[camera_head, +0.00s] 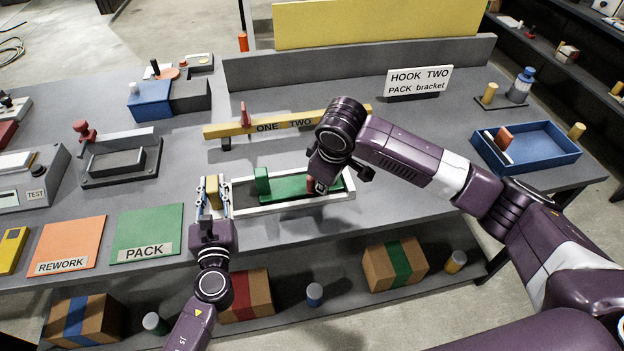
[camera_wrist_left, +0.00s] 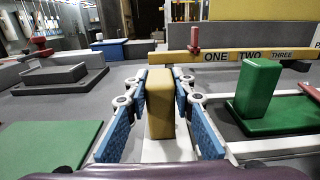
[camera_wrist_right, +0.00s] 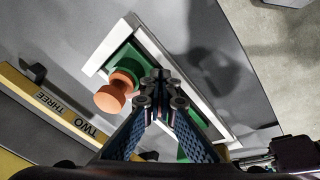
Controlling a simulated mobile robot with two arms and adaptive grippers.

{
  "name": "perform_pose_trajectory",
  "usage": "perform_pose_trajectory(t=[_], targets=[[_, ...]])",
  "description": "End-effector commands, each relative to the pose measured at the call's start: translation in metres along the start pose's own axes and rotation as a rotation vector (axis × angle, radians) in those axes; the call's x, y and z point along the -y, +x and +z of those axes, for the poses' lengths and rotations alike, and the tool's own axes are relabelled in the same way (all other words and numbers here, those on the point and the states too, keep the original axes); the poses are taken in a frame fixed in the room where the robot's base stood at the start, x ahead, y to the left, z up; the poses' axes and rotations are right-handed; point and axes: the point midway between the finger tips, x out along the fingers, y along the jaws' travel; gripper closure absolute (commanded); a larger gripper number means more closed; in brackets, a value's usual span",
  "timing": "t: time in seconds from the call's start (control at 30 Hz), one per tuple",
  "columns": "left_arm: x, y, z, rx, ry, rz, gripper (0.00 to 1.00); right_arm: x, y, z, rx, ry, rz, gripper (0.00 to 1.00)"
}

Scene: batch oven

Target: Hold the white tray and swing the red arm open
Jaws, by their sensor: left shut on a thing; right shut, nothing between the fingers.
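The white tray (camera_head: 292,209) lies on the grey table with a green base (camera_head: 290,190) and an upright green block (camera_head: 262,181) inside. My left gripper (camera_head: 213,184) is shut on the tan block (camera_wrist_left: 160,105) at the tray's left end. A small red-orange piece (camera_head: 309,184), perhaps the red arm, shows at the tray's right part. In the right wrist view it is a round knob (camera_wrist_right: 112,92) over the green base. My right gripper (camera_wrist_right: 161,84) is shut and empty beside this knob; I cannot tell whether they touch. My right wrist hides part of the tray in the head view.
A yellow rail (camera_head: 222,131) marked with number words stands behind the tray, with a red pointer (camera_head: 245,115) near ONE. A blue bin (camera_head: 545,165) is at the right. Green PACK (camera_head: 150,225) and orange REWORK (camera_head: 75,240) mats lie left of the tray.

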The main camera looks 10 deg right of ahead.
Motion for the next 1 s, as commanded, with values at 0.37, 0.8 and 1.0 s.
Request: perform_pose_trajectory(t=[0.37, 0.8, 1.0], targets=[[-0.001, -0.001, -0.003, -0.004, 0.0, 0.001, 1.0, 0.0, 0.0, 0.0, 0.0, 0.0, 0.0, 1.0], [-0.001, -0.001, -0.003, -0.004, 0.001, 0.001, 1.0, 0.001, 0.003, -0.013, -0.001, 0.001, 0.001, 1.0], [0.0, -0.001, -0.002, -0.004, 0.0, -0.001, 1.0, 0.002, 0.004, -0.023, -0.002, 0.0, 0.001, 1.0]])
